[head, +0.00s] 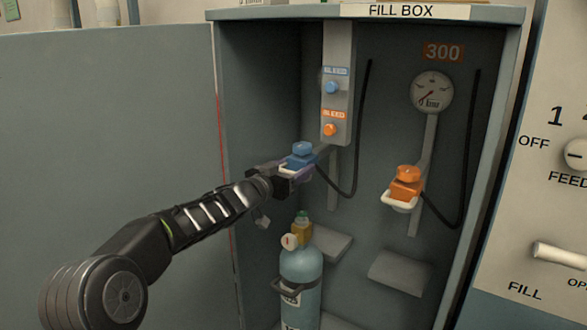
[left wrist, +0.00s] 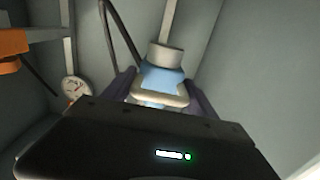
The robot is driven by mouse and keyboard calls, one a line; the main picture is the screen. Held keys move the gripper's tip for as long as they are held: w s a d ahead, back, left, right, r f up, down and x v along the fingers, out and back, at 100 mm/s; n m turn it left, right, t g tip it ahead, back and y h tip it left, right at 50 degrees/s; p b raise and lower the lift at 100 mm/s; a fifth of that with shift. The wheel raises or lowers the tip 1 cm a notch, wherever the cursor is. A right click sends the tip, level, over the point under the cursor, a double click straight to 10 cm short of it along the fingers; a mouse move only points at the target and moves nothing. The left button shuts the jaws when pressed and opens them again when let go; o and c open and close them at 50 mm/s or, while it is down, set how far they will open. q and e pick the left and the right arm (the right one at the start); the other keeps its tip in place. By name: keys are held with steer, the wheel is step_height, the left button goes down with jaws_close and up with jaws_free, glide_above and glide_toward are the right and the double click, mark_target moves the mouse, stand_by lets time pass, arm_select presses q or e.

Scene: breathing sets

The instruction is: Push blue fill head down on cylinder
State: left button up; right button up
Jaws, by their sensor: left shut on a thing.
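The blue fill head (head: 302,150) is in the upper middle of the fill box, on the end of a black hose. My left gripper (head: 290,170) is shut on it. In the left wrist view the blue fill head (left wrist: 160,78) sits between the fingers, with a pale loop at its front. The light blue cylinder (head: 301,268) stands upright below, with a brass valve (head: 302,232) with a green top. The fill head is above the valve and apart from it. My right gripper is not in view.
An orange fill head (head: 405,182) hangs to the right, below a round gauge (head: 432,92). Small grey shelves (head: 400,270) stick out beside the cylinder. The open door (head: 110,130) is at left and a control panel (head: 540,220) at right.

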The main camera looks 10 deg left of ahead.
arm_select(q)
jaws_close()
step_height(320, 180, down, 14)
steer(key=b, duration=0.7)
steer(key=shift+r, duration=0.15)
steer(key=o, duration=0.8)
jaws_free()
steer(key=shift+o, duration=1.4)
steer(key=shift+r, duration=0.15)
steer(key=p+v, duration=0.1)
steer(key=v, duration=0.7)
